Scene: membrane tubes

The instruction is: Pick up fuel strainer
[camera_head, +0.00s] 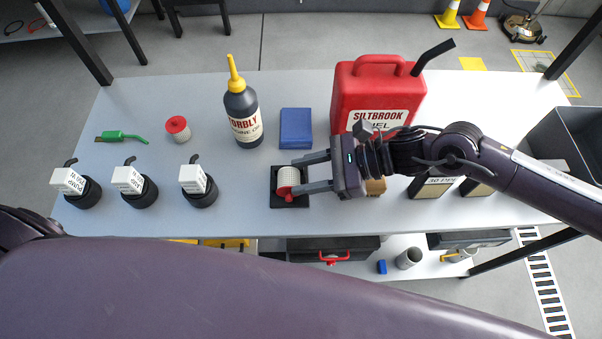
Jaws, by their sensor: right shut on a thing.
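A fuel strainer (288,178), a white ribbed cylinder with a red end, is at a black square tray (276,200) near the table's front edge. My right gripper (294,176) reaches in from the right and is shut on this strainer, one finger on its far side and one at its near red end. I cannot tell whether the strainer still touches the tray. A second white ribbed piece with a red cap (178,127) stands at the left of the table. My left gripper is not in view.
Several white-topped black pumps (128,180) line the left front. A grey bin (565,140) is at the right.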

